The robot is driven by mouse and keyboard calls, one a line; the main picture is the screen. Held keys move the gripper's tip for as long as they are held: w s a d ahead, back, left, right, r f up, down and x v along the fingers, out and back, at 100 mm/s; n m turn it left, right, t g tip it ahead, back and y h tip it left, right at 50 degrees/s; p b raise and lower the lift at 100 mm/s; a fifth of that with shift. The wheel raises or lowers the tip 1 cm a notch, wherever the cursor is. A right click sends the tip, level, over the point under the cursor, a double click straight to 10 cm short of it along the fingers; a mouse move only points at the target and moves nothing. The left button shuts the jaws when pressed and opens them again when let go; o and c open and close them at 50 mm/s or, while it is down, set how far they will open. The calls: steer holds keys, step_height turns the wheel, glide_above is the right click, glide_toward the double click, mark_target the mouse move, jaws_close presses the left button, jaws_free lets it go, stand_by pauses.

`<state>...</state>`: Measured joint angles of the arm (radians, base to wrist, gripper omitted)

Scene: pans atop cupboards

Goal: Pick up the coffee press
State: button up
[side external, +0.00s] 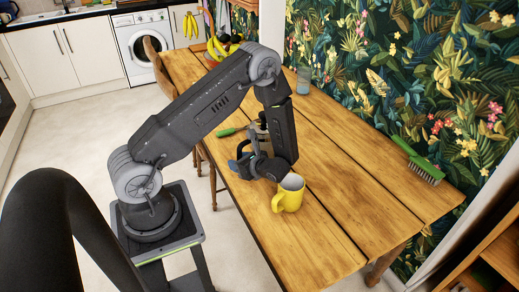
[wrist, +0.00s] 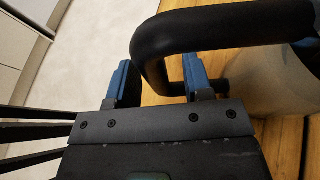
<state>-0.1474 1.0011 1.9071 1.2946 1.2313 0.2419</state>
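The coffee press (side external: 259,131) stands on the wooden table and is mostly hidden behind my arm and gripper in the side view. In the wrist view its thick black handle (wrist: 230,25) curves down between my two blue-padded fingers. Its pale, see-through body (wrist: 275,85) is to the right of the fingers. My gripper (wrist: 160,82) is open, with one finger on each side of the handle's upright part. A gap shows between the handle and the right finger; contact at the left finger is unclear. In the side view my gripper (side external: 247,164) is low at the table's near edge.
A yellow mug (side external: 289,194) stands close to my gripper. A green-handled item (side external: 229,132) lies beyond it. A green brush (side external: 418,162) lies near the patterned wall. A glass (side external: 304,80) and fruit with bananas (side external: 222,47) are farther back.

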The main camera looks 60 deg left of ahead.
jaws_close()
steer(key=shift+r, duration=0.2)
stand_by(0.6)
